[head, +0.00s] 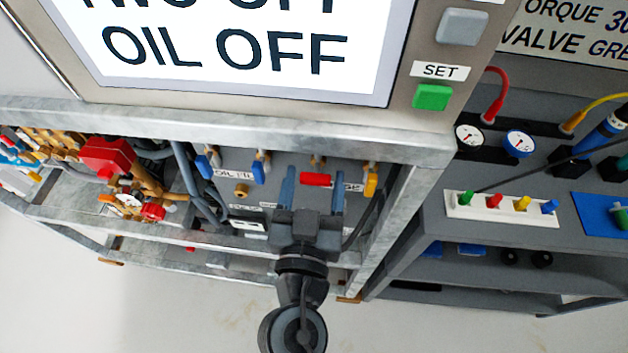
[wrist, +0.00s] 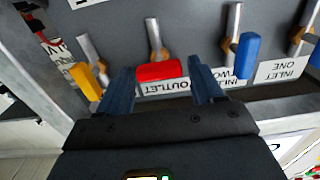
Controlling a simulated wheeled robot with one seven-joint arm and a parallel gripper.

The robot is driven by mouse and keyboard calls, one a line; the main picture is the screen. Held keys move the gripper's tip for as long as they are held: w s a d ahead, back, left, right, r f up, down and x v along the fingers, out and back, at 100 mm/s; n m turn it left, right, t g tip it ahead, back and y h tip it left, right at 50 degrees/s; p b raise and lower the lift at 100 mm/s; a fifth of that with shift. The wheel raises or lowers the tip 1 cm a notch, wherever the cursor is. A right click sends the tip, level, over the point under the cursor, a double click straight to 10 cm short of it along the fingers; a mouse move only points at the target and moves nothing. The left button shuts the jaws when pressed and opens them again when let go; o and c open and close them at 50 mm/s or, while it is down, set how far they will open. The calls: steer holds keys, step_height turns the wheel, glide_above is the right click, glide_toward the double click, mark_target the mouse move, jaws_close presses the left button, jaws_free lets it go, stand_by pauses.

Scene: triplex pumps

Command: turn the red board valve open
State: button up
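The red board valve (head: 316,180) is on the grey panel under the big sign. Its red handle lies crosswise, while the yellow and blue handles nearby hang lengthwise. The wrist view shows the red handle (wrist: 158,71) across the end of its metal pipe, above an "OUTLET" label (wrist: 185,88). My gripper (head: 312,188) is open in front of the panel. In the wrist view its two blue fingers stand either side of the red handle, the left finger close to the handle's left end. I cannot tell whether either finger touches it.
A yellow-handled valve (wrist: 88,80) is just left of my fingers in the wrist view, and a blue-handled valve (wrist: 243,56) is to the right. A metal frame beam (head: 230,125) runs above the panel. A hose bench (head: 520,235) stands at the right.

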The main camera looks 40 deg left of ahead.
steer(key=c, duration=0.8)
steer(key=shift+n, duration=0.3)
steer(key=n+b, duration=0.1)
steer(key=n, duration=0.2)
steer(key=shift+f+b, duration=0.1)
steer(key=shift+b, duration=0.2)
steer(key=n, duration=0.5)
steer(key=shift+s+a+b, duration=0.15)
steer(key=shift+b, duration=0.15)
steer(key=n, duration=0.5)
steer(key=n+p, duration=0.1)
steer(key=n, duration=0.3)
steer(key=shift+s+a+f, duration=0.1)
steer(key=shift+f, duration=0.05)
steer(key=shift+n, duration=0.3)
